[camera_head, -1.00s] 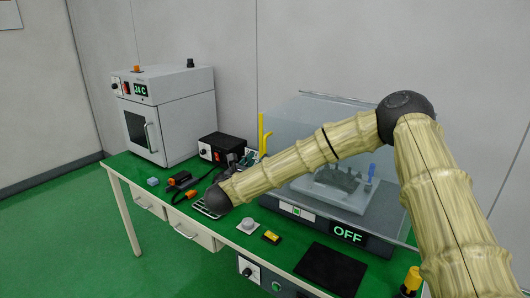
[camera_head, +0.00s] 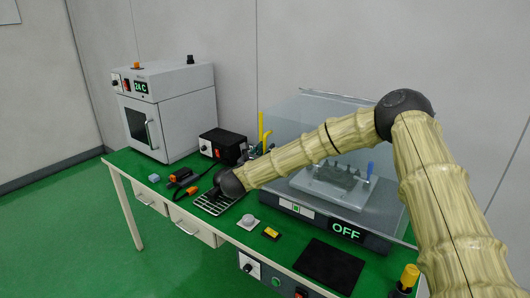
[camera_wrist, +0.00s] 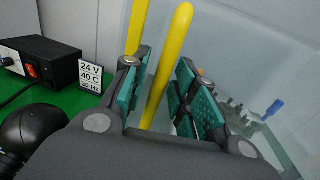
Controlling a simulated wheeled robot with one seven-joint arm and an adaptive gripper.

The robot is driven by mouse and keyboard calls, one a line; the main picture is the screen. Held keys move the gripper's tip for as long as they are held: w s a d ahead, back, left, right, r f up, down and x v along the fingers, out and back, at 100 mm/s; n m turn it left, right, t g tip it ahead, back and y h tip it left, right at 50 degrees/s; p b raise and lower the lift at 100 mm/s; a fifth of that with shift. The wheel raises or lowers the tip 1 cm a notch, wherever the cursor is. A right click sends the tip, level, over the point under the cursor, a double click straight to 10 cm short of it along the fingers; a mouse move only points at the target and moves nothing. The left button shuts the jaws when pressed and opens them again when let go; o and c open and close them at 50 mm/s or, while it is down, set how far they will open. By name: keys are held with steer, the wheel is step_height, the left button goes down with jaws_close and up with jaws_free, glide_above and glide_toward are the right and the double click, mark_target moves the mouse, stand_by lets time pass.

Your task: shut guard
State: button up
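The clear guard (camera_head: 330,112) stands over the machine marked OFF (camera_head: 346,231) on the green bench. A yellow upright handle (camera_head: 261,128) shows at the guard's left side. My gripper (camera_head: 256,151) is beside this handle, partly hidden by my arm. In the wrist view, my gripper (camera_wrist: 163,90) has its two teal-padded fingers apart, with a yellow bar (camera_wrist: 168,68) running between them. A second yellow bar (camera_wrist: 137,24) stands behind the left finger. I cannot tell whether either finger touches the yellow bar.
A black power box (camera_head: 222,145) and a white oven (camera_head: 160,110) stand to the left. A wire rack (camera_head: 213,203), a grey knob (camera_head: 248,222) and a black mat (camera_head: 329,266) lie along the front. A small sign (camera_wrist: 90,76) stands near the box.

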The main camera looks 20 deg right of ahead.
jaws_close()
steer(key=shift+w+a+f+b, duration=0.1)
steer(key=shift+b, duration=0.2)
steer(key=shift+w+a+b, duration=0.1)
steer(key=shift+w+b, duration=0.05)
steer(key=shift+b, duration=0.2)
steer(key=shift+w+a+r+b, duration=0.25)
steer(key=shift+w+a+b, duration=0.35)
steer(key=shift+b, duration=0.55)
steer(key=shift+o, duration=1)
jaws_free()
steer(key=shift+w, duration=0.1)
steer(key=shift+o, duration=0.7)
steer(key=shift+w+a+f, duration=0.1)
steer(key=shift+f, duration=0.05)
